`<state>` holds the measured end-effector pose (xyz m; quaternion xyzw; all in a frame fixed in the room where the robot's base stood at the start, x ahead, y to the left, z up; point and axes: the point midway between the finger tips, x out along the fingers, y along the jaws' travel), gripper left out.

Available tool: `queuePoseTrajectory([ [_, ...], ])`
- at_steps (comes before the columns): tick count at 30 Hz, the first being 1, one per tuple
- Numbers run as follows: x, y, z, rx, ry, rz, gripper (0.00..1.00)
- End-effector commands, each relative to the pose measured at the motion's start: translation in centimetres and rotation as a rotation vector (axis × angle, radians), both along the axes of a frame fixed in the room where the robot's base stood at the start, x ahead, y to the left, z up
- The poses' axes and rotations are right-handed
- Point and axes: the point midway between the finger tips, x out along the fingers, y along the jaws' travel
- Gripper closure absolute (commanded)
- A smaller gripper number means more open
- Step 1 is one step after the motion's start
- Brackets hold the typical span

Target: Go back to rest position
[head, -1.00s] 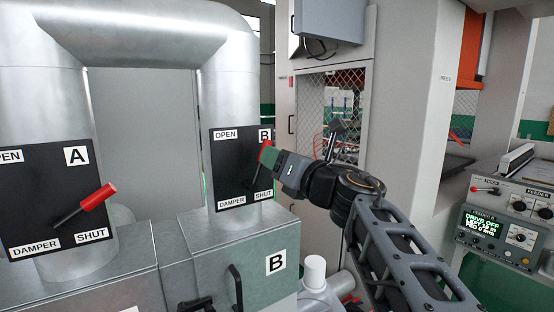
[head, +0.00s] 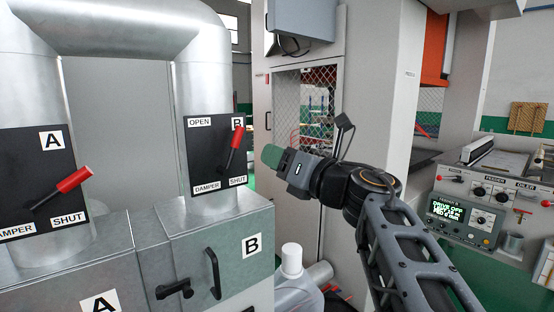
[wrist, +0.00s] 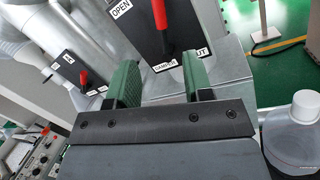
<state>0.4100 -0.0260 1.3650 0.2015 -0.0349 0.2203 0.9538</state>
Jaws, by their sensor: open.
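My gripper (head: 268,155) is in the middle of the head view, its green fingers pointing left toward the damper B panel (head: 205,160). In the wrist view the two green fingers (wrist: 160,78) are apart with nothing between them. The red-handled damper B lever (head: 234,148) stands steeply, its top tilted slightly right, beside the letter B. It also shows ahead of and apart from the fingers in the wrist view (wrist: 161,22). The damper A lever (head: 70,182) slants up to the right on its own panel.
Grey cabinets with handles (head: 213,272) stand below the dampers. A white-capped jug (head: 291,262) is under my arm. A control console (head: 465,212) with a lit display stands at the right. A mesh-windowed cabinet (head: 305,100) rises behind my gripper.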

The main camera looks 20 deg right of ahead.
Motion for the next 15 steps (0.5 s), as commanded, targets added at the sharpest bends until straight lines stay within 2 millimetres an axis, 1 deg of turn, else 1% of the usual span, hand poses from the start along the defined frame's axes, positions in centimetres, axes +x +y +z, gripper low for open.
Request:
queuePoseTrajectory([
  [5,0.0,0.1,0.0,0.001,0.001,0.002,0.53],
  [8,0.1,-0.2,0.0,0.041,0.017,-0.009,0.53],
  [11,0.8,-2.2,0.4,0.203,0.039,-0.097,0.53],
  [14,1.6,-6.0,-0.3,0.527,0.067,-0.245,0.53],
  [15,1.8,-7.9,-1.3,0.693,0.082,-0.316,0.53],
])
